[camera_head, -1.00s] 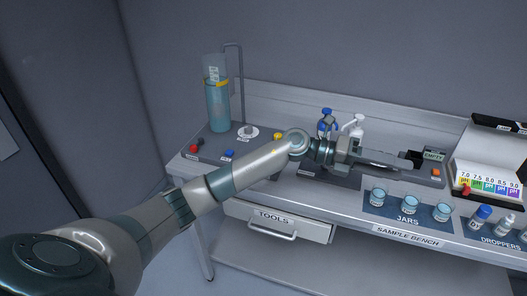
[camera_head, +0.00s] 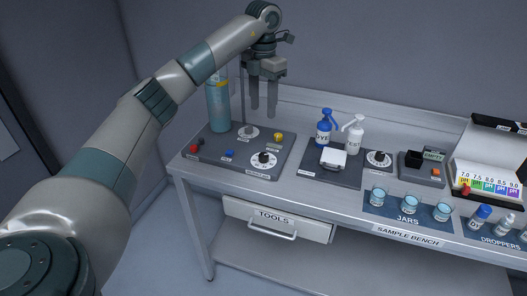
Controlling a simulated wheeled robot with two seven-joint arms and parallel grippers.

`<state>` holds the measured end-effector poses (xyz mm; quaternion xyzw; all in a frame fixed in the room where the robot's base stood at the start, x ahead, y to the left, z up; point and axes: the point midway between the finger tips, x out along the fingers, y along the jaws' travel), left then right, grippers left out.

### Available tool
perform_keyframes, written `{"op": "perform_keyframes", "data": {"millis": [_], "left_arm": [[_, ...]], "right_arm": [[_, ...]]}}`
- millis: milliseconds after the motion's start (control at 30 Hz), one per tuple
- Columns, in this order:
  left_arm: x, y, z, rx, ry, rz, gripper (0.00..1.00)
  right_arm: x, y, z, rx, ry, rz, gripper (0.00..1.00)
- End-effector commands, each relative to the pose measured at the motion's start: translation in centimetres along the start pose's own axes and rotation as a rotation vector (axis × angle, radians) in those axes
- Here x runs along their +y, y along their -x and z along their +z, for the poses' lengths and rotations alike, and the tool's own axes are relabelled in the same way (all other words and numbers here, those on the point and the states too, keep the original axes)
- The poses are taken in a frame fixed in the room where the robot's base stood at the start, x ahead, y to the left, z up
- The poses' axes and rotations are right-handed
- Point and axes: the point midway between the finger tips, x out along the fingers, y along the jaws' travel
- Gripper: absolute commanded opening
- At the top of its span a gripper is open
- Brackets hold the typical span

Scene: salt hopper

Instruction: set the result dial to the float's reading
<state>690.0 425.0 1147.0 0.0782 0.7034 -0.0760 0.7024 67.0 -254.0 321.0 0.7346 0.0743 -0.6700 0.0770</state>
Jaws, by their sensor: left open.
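The glass cylinder (camera_head: 219,110) with blue liquid stands at the back left of the left grey panel, its upper part hidden behind my left arm. A yellow mark shows near its top; the float's reading is too small to make out. A white dial with a black knob (camera_head: 264,160) sits at the panel's front right, its label too small to read. My left gripper (camera_head: 263,112) is open and empty, fingers pointing down, above the back right of this panel. My right gripper is not in view.
The panel also has red (camera_head: 194,148), blue (camera_head: 230,153) and yellow (camera_head: 278,136) knobs. The tools drawer (camera_head: 275,221) is below.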

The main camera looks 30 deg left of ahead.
Motion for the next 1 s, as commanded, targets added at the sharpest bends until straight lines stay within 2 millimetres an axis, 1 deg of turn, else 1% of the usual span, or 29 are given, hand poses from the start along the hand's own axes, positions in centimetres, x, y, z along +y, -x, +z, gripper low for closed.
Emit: {"op": "perform_keyframes", "data": {"millis": [267, 467, 667, 767, 1000], "left_arm": [[-0.1, -0.1, 0.0, -0.001, -0.002, -0.002, 0.45], [-0.1, -0.8, 0.0, 0.000, -0.002, -0.003, 0.45], [-0.1, -2.9, 0.0, 0.002, -0.003, -0.002, 0.45], [-0.2, -4.4, 0.0, 0.003, -0.003, -0.004, 0.45], [-0.2, -8.7, 0.0, 0.002, -0.002, -0.004, 0.45]], "right_arm": [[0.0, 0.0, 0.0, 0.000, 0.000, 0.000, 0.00], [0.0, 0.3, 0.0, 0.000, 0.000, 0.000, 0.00], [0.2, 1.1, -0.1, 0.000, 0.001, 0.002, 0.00], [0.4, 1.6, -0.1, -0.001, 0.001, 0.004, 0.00], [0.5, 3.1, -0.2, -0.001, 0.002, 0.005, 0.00]]}}
